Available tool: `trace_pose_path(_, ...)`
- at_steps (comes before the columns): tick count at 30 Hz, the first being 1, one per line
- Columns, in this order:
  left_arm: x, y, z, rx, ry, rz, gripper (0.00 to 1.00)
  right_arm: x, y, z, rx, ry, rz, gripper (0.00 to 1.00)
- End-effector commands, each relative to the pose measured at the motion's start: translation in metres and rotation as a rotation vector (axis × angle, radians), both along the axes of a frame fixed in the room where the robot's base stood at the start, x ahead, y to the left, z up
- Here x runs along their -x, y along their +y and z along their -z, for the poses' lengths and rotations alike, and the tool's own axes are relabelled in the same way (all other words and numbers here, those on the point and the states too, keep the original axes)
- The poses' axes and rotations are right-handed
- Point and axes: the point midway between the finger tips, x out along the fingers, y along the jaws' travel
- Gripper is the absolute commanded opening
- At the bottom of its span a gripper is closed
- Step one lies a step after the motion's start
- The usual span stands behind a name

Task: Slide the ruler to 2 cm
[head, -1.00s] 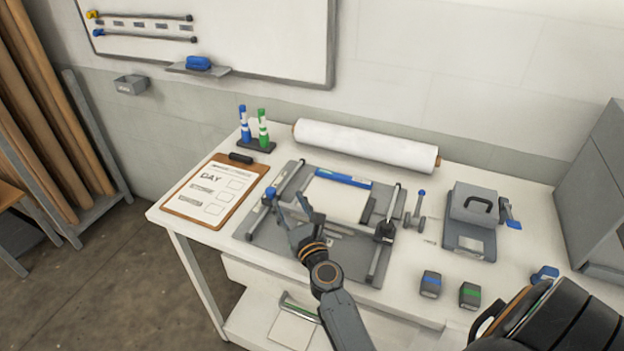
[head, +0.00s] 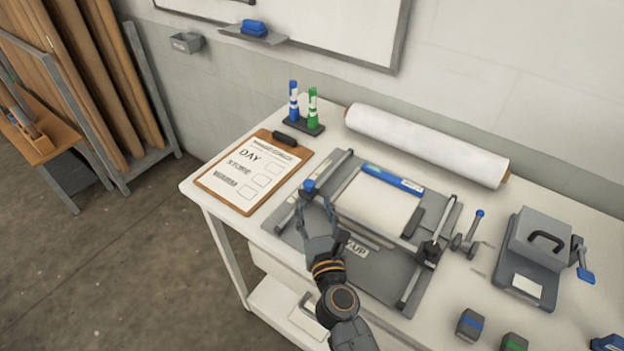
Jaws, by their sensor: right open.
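A grey press frame (head: 385,280) lies on the white table with a white sheet (head: 372,208) in it. A blue strip with a pale label (head: 393,178) lies along the sheet's far edge. A slider with a blue knob (head: 309,185) sits on the frame's left rail. Which part is the ruler, and any scale marks, are too small to tell. My right gripper (head: 316,203) is open just in front of the blue knob, its fingers spread over the left side of the frame. Whether a finger touches the knob cannot be told. My left gripper is out of view.
A clipboard (head: 213,183) lies left of the frame, with blue and green markers in a holder (head: 312,127) behind it. A white roll (head: 425,144) lies along the back. A grey press with a handle (head: 537,255) stands at the right.

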Motion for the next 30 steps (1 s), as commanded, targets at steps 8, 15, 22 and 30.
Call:
trace_pose_path(8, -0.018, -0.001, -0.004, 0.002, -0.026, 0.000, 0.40, -0.056, 0.008, -0.001, 0.001, -0.002, 0.001, 0.48)
trace_pose_path(15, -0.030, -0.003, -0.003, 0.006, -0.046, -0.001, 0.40, -0.078, 0.012, 0.000, -0.001, 0.000, 0.000, 0.48)
trace_pose_path(22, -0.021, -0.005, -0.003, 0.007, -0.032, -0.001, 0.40, -0.080, 0.012, 0.000, -0.001, 0.000, 0.001, 0.48)
trace_pose_path(30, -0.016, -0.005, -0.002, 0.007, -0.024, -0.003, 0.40, -0.080, 0.012, 0.000, -0.001, 0.000, 0.001, 0.13)
